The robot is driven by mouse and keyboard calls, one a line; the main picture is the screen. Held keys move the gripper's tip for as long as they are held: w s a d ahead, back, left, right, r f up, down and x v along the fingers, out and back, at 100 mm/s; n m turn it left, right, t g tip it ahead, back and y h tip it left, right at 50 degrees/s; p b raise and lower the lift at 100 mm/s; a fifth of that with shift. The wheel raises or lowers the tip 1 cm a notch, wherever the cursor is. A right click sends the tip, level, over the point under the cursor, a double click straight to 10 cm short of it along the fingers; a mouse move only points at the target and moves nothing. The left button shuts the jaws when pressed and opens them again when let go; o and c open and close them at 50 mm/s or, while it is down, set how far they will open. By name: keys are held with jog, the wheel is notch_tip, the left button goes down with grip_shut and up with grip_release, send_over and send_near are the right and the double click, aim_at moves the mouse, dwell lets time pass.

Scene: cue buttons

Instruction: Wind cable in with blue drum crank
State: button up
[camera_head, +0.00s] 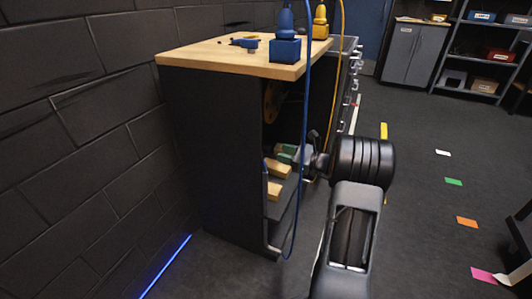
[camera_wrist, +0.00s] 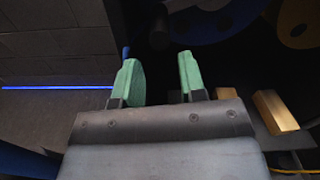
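In the wrist view, part of a blue drum (camera_wrist: 210,22) shows at the top, above and beyond my gripper (camera_wrist: 159,78). The gripper's two green fingers are apart, with nothing between them. A thin blue piece (camera_wrist: 126,51), perhaps the crank handle, shows just behind the left finger; I cannot tell if they touch. In the head view, my gripper (camera_head: 287,153) is at the open side of the dark bench cabinet (camera_head: 213,140). A blue cable (camera_head: 306,110) hangs from above and loops low beside the cabinet. The blue drum is hidden in the head view.
A yellow drum (camera_wrist: 298,22) is at the upper right of the wrist view. Wood blocks (camera_head: 275,190) lie inside the cabinet near my gripper. A blue fixture (camera_head: 285,50) stands on the wooden top (camera_head: 205,55). A brick wall closes the left; floor at right is mostly open.

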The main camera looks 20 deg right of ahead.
aim_at(266, 149)
jog(key=b+x, duration=0.2)
jog(key=x, duration=0.5)
jog(key=shift+w+a, duration=0.15)
jog(key=shift+w, duration=0.1)
grip_shut()
